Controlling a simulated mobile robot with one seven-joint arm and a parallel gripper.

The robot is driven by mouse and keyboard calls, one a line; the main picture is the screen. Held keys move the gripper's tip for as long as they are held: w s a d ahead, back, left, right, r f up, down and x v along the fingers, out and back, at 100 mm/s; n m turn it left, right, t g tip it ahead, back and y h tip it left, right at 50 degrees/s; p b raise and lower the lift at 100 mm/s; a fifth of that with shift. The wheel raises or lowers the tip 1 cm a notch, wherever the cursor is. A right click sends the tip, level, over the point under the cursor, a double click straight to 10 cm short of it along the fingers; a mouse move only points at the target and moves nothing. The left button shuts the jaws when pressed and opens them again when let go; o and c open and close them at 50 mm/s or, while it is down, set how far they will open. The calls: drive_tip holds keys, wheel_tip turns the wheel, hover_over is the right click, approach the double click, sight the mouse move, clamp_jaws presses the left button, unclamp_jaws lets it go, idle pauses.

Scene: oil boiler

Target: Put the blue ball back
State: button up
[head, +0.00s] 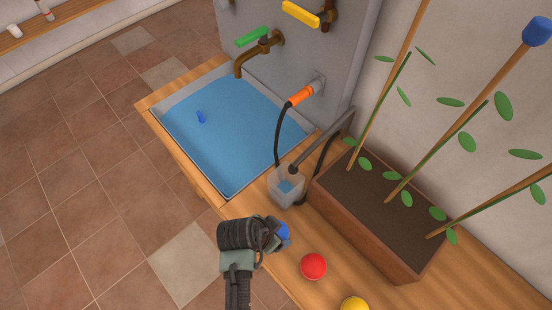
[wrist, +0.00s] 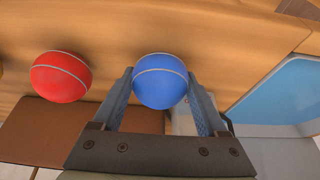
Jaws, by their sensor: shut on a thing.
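The blue ball (wrist: 160,81) sits between the two fingers of my gripper (wrist: 161,95) in the wrist view, with a finger against each side. In the head view the blue ball (head: 284,232) shows only in part, because my gripper (head: 276,233) covers the rest. My gripper is shut on it, over the wooden bench in front of the small clear container. I cannot tell whether the ball touches the bench.
A red ball (head: 313,266) and a yellow ball (head: 354,304) lie on the wooden bench (head: 240,205). A clear container (head: 286,187) with hoses stands behind my gripper. A water basin (head: 228,135) is at left, a planter (head: 385,225) with stakes at right.

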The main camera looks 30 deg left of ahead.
drive_tip(key=shift+f, duration=0.2)
drive_tip(key=o, duration=1.5)
drive_tip(key=shift+r, duration=0.1)
